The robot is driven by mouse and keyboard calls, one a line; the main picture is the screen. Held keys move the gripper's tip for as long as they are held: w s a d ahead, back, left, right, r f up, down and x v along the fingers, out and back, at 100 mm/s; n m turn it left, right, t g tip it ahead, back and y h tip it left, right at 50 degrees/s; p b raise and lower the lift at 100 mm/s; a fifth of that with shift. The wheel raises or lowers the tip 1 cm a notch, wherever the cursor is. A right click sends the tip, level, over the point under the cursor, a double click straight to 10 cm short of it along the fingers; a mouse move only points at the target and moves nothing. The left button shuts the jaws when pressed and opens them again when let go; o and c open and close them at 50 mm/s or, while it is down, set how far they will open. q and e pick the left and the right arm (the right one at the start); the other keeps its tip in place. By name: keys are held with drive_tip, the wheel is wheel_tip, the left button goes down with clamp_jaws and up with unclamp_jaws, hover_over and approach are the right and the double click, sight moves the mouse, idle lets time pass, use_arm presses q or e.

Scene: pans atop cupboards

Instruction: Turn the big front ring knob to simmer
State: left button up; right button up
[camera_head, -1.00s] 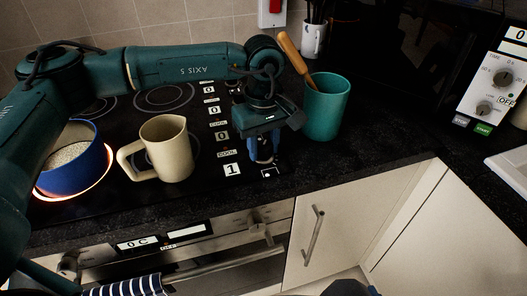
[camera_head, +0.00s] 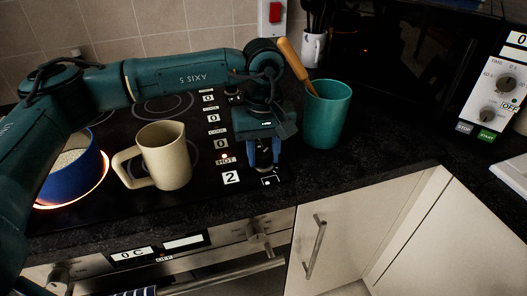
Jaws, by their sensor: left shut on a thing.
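My left gripper (camera_head: 264,158) comes down from above onto the front right of the black hob (camera_head: 110,212). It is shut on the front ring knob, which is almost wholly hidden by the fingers. The front display (camera_head: 231,177) beside the gripper reads 2. A small label above it appears to read HOT, with a lit reddish spot. The displays further back read 0. A blue pot (camera_head: 77,177) with pale contents stands on a glowing ring at the left. My right gripper is not in view.
A cream jug (camera_head: 166,156) stands on the hob left of the gripper. A teal pot (camera_head: 325,115) with a wooden-handled tool stands close to its right. Behind is a white mug (camera_head: 313,48) of utensils. The counter (camera_head: 400,135) at right is clear.

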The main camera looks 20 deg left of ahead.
sight(263, 153)
use_arm(q)
drive_tip(key=o, duration=1)
drive_tip(key=shift+c, duration=0.2)
drive_tip(key=shift+r, duration=0.15)
wheel_tip(263, 153, up, 13)
drive_tip(key=shift+s, duration=0.1)
